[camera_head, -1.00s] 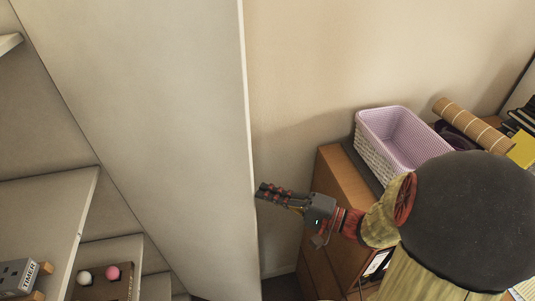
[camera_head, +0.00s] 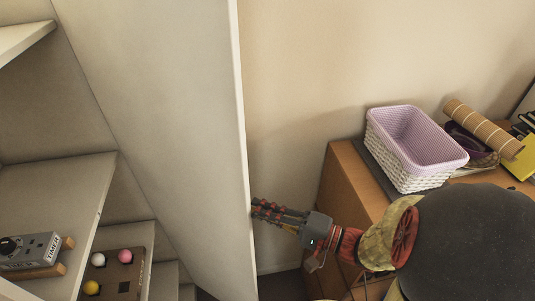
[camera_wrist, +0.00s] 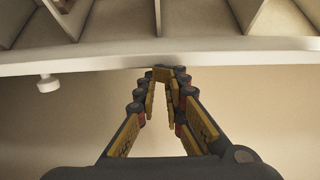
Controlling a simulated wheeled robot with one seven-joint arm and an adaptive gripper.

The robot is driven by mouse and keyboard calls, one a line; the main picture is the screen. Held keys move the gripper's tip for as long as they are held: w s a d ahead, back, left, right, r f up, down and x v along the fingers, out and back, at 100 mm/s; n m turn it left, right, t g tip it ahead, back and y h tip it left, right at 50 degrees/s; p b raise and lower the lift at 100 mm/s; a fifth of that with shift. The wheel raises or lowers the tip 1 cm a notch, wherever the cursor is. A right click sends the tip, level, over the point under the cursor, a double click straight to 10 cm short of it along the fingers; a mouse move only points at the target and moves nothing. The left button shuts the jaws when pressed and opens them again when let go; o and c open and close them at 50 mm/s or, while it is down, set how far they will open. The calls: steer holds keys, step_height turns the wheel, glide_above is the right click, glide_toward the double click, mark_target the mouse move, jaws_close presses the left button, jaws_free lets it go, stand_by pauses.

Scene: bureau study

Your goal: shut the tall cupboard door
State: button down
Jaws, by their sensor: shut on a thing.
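The tall cupboard door (camera_head: 165,130) stands open, a pale panel seen from its inner face with its free edge towards my arm. The open cupboard's shelves (camera_head: 60,200) show to its left. My gripper (camera_head: 256,212) is at the door's free edge, low on it, on the wall side. In the wrist view my gripper (camera_wrist: 169,78) has its fingers closed together at the tips on the edge of the door (camera_wrist: 220,52). A round pale knob (camera_wrist: 47,84) sticks out from the door to the left of the fingers.
A wooden cabinet (camera_head: 345,170) stands right of my gripper, with a lilac-lined white basket (camera_head: 405,180) and a rolled bamboo mat (camera_head: 480,127) on it. A timer (camera_head: 30,250) and a board with coloured balls (camera_head: 125,275) sit on the cupboard shelves.

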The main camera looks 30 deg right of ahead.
steer(key=b+v, duration=0.1)
steer(key=v, duration=0.9)
steer(key=shift+r, duration=0.15)
steer(key=shift+d, duration=0.1)
stand_by(0.5)
